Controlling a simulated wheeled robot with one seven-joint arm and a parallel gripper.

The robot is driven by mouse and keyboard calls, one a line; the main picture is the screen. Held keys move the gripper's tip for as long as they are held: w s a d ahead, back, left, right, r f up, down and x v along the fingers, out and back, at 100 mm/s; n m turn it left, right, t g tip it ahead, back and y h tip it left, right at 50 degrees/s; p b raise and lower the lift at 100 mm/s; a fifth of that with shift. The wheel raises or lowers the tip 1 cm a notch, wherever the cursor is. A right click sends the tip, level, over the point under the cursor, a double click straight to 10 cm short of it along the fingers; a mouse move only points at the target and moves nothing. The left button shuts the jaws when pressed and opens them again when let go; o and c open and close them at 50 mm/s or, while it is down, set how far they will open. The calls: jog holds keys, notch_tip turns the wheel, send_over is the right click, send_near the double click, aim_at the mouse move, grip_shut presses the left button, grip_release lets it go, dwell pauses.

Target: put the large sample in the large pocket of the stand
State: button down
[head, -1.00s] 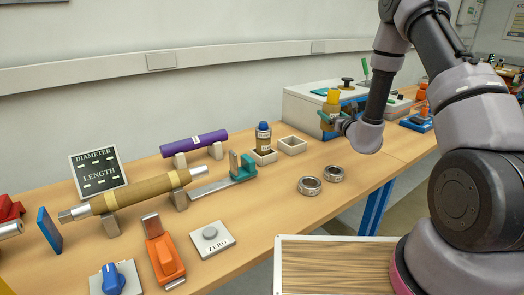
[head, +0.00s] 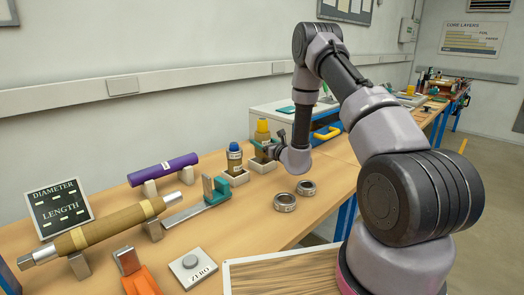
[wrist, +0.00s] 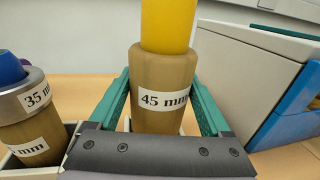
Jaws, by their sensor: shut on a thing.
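The large sample, a tan cylinder marked 45 mm with a yellow top (head: 262,127), is upright in my gripper. It also fills the middle of the wrist view (wrist: 158,80). My gripper (head: 264,144) is shut on it, with teal fingers (wrist: 160,105) on both sides. The sample is at the stand's right pocket (head: 263,168), a pale square box; its lower end is hidden, so I cannot tell whether it is above or inside. The smaller 35 mm sample with a blue top (head: 234,156) stands in the left pocket (head: 238,181).
Two metal rings (head: 285,202) lie right of the stand. A teal gauge (head: 216,190) is to its left. A white and blue unit (wrist: 260,75) stands close behind on the right. A purple roll (head: 163,169) lies at the back left.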

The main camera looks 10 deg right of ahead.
jog(key=shift+f, duration=1.6)
jog(key=shift+d+f, duration=0.1)
jog(key=shift+f, duration=0.3)
jog(key=shift+s+f, duration=0.1)
jog(key=shift+f, duration=0.1)
grip_release()
jog(key=shift+f, duration=0.15)
jog(key=shift+s, duration=0.1)
